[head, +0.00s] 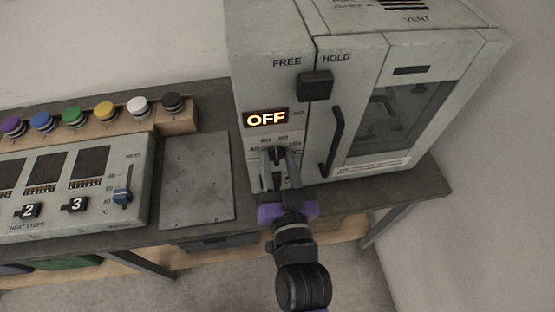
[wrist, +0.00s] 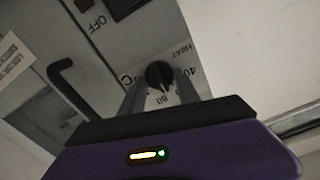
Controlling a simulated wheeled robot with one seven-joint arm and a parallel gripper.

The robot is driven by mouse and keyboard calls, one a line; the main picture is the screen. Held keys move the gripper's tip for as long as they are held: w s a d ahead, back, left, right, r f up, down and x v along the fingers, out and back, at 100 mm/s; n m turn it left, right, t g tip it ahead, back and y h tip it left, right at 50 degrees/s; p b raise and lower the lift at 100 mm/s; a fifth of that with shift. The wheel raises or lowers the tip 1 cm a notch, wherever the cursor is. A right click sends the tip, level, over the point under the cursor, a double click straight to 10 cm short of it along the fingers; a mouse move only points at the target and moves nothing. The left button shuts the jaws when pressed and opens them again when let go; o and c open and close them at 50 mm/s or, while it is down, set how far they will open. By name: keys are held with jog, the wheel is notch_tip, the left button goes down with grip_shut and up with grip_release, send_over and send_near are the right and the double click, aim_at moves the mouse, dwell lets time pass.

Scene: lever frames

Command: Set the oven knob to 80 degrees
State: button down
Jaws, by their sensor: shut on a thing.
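The oven (head: 350,75) stands on the bench, and its lit display (head: 266,119) reads OFF. The black oven knob (wrist: 158,73) sits on the front panel with a ring of number labels around it. My gripper (wrist: 160,84) is shut on the knob, one finger on each side. In the head view my gripper (head: 280,160) covers most of the knob. In the wrist view the knob's white mark points down towards a label that looks like 80. The label is small and close to the fingers, so the exact setting is hard to read.
A black FREE/HOLD switch (head: 315,85) is above the display, and the oven door handle (head: 334,141) is close to the right of my gripper. A flat metal plate (head: 196,180), a control panel (head: 75,188) and several coloured buttons (head: 76,115) lie left.

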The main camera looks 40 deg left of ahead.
jog(key=shift+d+m+p, duration=0.1)
jog(key=shift+m+p, duration=0.25)
jog(key=shift+m, duration=1.85)
jog(key=shift+f, duration=0.1)
jog(key=c, duration=0.9)
grip_release()
jog(key=shift+w, duration=0.1)
jog(key=shift+s+d+f+b, duration=0.1)
jog(key=shift+s+d+b, duration=0.2)
jog(key=shift+s+d, duration=0.05)
jog(key=b+v, duration=0.2)
jog(key=v, duration=0.4)
jog(key=shift+s+d+b, duration=0.25)
jog(key=shift+d+b, duration=0.05)
jog(key=shift+d, duration=0.05)
